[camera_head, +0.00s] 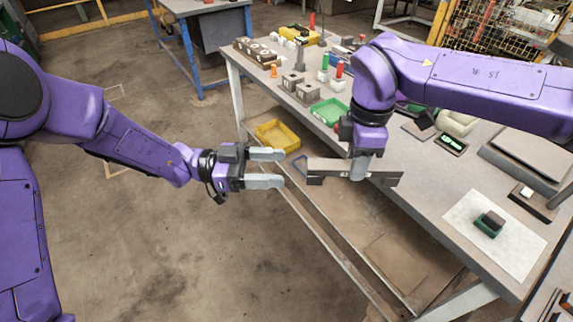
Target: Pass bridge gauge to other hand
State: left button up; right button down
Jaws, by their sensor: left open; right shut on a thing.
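The bridge gauge (328,167) is a long grey-brown bar with a downward foot at each end. My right gripper (359,171) is shut on it near its middle and points downward. The gauge is held level in front of the table's near edge, and its left end points toward my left gripper. My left gripper (265,169) is open and empty, with its two fingers pointing right. Its fingertips are a short gap to the left of the gauge's left end, apart from it.
The grey workbench (424,185) holds a green tray (328,112), several metal blocks and a green part (489,223) on a white sheet (461,222). A yellow bin (278,136) is at the lower shelf by the left edge.

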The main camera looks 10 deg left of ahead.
aim_at(325, 168)
pick_arm(q)
jog(key=d, duration=0.7)
jog(key=w+d, duration=0.1)
jog(key=d, duration=0.2)
jog(key=shift+d+f, duration=0.1)
jog(key=shift+d, duration=0.4)
pick_arm(e)
jog(key=shift+w+a, duration=0.15)
pick_arm(q)
jog(key=shift+d, duration=0.1)
jog(key=shift+c, duration=0.3)
jog(key=c, duration=1)
grip_shut()
pick_arm(e)
jog(key=c, duration=0.7)
grip_release()
